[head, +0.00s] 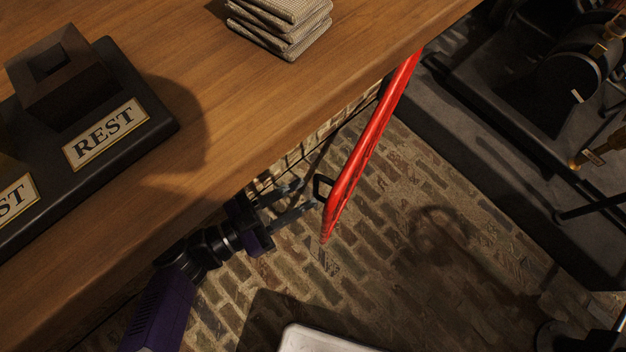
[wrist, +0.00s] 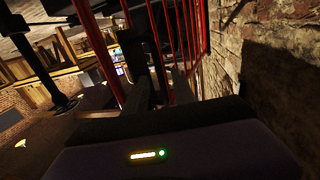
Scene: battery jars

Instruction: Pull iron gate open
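The red iron gate (head: 368,140) is seen from above in the head view, standing at an angle away from the wooden counter's edge over the brick floor. A black handle (head: 322,187) sticks out from its left face near its near end. My gripper (head: 309,194) is open, its two fingers apart and pointing at the handle. The fingertips are close to the handle; I cannot tell whether they touch it. The wrist view shows the gate's red bars (wrist: 188,45) beyond the dark fingers.
The wooden counter (head: 250,110) overhangs my arm on the left, with a stack of cloths (head: 280,22) and a dark REST stand (head: 150,125) on it. A brick wall (wrist: 260,45) is close on the right in the wrist view. Brick floor (head: 400,230) is clear right of the gate.

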